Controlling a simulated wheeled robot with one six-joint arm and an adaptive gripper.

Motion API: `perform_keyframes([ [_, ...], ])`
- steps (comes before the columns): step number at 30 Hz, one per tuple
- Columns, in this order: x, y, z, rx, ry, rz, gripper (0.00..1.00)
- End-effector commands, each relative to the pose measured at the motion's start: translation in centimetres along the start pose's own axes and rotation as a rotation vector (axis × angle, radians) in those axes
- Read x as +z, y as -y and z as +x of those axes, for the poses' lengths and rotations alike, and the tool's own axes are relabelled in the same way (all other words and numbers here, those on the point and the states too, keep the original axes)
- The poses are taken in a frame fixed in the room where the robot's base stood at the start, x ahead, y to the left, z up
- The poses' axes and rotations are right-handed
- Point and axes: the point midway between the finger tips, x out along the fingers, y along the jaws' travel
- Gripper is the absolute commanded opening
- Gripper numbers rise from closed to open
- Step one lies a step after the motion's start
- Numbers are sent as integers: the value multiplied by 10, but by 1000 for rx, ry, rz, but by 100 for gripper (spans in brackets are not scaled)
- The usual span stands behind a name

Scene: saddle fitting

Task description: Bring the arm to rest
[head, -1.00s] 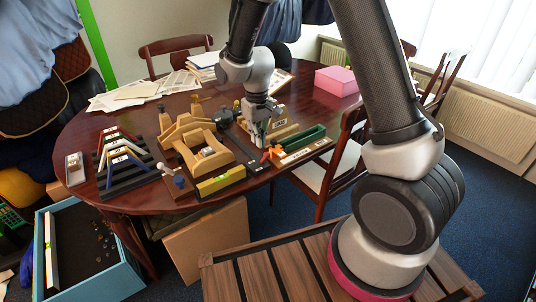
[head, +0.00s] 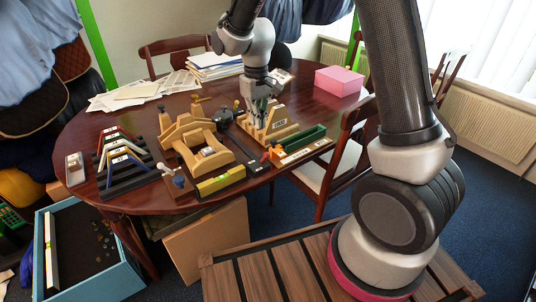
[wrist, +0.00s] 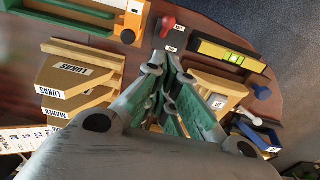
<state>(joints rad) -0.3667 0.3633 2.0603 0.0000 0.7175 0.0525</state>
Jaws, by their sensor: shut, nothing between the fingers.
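My gripper (head: 262,112) is above the back right of the round dark wood table (head: 318,100), by a wooden rack with upright slats (head: 272,126). In the head view the fingertips overlap the rack, and I cannot tell whether they touch it. In the wrist view my gripper (wrist: 168,62) has its green-padded fingers together with nothing held. Wooden pieces labelled LUKAS (wrist: 75,72) and MAREK (wrist: 75,104) lie to its left there.
A pink box (head: 339,80) and papers (head: 130,95) lie farther back. A blue crate (head: 85,250) stands lower left.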

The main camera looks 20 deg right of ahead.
Motion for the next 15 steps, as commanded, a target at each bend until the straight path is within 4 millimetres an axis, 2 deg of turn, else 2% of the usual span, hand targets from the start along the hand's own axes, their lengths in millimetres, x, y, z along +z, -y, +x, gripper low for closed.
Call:
perform_keyframes([
  [11,2,0,0,1,10,-4,0],
  [14,18,-1,5,3,57,-11,0],
  [15,29,-2,8,4,86,-14,0],
])
